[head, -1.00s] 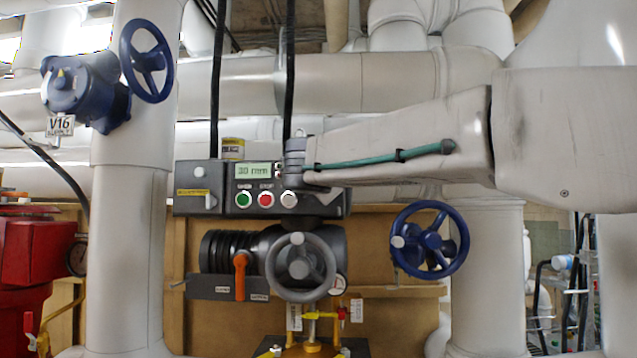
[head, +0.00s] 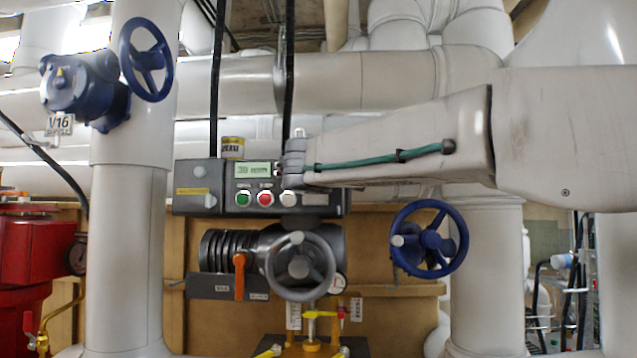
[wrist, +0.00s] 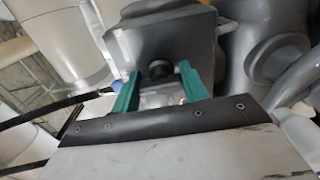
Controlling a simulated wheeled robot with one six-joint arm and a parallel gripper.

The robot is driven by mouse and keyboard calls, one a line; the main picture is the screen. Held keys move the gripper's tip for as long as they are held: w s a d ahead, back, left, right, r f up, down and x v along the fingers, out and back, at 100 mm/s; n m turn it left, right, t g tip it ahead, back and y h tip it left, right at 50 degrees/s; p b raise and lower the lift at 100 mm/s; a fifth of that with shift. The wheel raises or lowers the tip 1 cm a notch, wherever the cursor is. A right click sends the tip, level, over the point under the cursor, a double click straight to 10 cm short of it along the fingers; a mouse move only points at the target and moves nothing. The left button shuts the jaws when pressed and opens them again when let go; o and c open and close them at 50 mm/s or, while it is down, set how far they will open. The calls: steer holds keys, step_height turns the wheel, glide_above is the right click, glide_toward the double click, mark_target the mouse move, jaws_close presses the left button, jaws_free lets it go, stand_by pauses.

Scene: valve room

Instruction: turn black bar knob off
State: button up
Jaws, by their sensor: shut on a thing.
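The black knob (wrist: 157,69) shows in the wrist view on the face of a grey housing (wrist: 165,38). My gripper's two teal fingers (wrist: 158,84) stand on either side of it and are shut on it. The fingers hide part of the knob, and its bar shape and exact angle cannot be made out. In the head view my arm reaches in from the right to the right end of the dark control box (head: 222,202). My wrist covers that end, and the knob and fingertips are hidden there.
The box carries a green display (head: 253,170), green (head: 243,199), red (head: 265,199) and white buttons (head: 288,198). A grey handwheel (head: 299,267) and an orange lever (head: 239,276) sit below. Blue handwheels stand at upper left (head: 146,60) and right (head: 429,240). Black cables hang above.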

steer(key=shift+f, duration=0.15)
stand_by(0.3)
steer(key=o, duration=1)
steer(key=s, duration=0.7)
steer(key=shift+s+a, duration=0.25)
steer(key=shift+s, duration=0.15)
